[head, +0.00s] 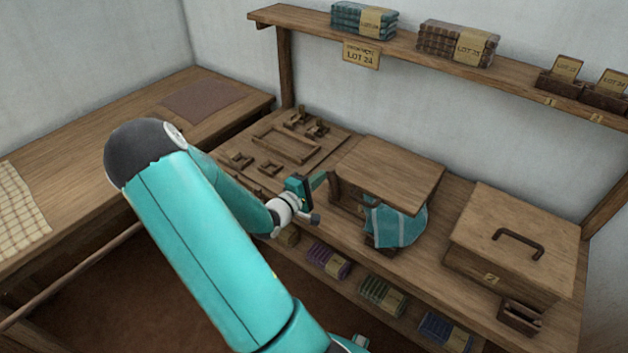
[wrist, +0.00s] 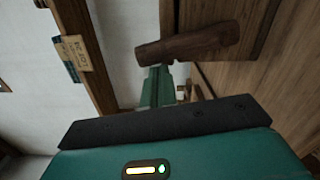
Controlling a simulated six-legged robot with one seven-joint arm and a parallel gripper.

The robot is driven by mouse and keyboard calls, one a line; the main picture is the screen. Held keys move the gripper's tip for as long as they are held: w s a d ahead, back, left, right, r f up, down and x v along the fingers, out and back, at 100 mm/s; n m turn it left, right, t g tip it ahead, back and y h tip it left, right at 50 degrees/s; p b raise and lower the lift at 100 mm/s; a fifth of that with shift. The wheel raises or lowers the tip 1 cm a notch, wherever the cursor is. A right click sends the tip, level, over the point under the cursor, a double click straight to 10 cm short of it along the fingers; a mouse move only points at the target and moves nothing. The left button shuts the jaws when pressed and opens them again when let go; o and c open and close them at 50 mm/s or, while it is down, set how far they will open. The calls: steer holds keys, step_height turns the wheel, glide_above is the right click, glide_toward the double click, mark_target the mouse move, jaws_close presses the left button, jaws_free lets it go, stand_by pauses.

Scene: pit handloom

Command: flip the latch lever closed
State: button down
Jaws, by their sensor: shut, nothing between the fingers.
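My gripper (head: 320,179) is shut and empty, at the left side of a wooden box with a flat lid (head: 392,172). In the wrist view, the green fingertips (wrist: 156,74) meet the underside of a dark wooden bar (wrist: 188,44), which looks like the latch lever. The bar lies across the view, slightly tilted, with its right end higher. I cannot tell whether the fingers touch it or are just in front of it. In the head view the lever is too small and partly hidden to make out. Blue striped cloth (head: 398,227) hangs from the box's front.
A second lidded box (head: 515,240) with a dark handle stands at right. A board with small wooden fittings (head: 283,146) lies at left on the bench. A shelf (head: 405,47) with cloth bundles runs above the back. More bundles (head: 383,295) lie on a lower shelf.

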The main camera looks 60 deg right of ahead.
steer(key=shift+s+a+r+m, duration=0.1)
steer(key=shift+s+r+m, duration=0.3)
steer(key=shift+s+m, duration=0.3)
steer(key=shift+s, duration=0.2)
steer(key=shift+w+a, duration=0.1)
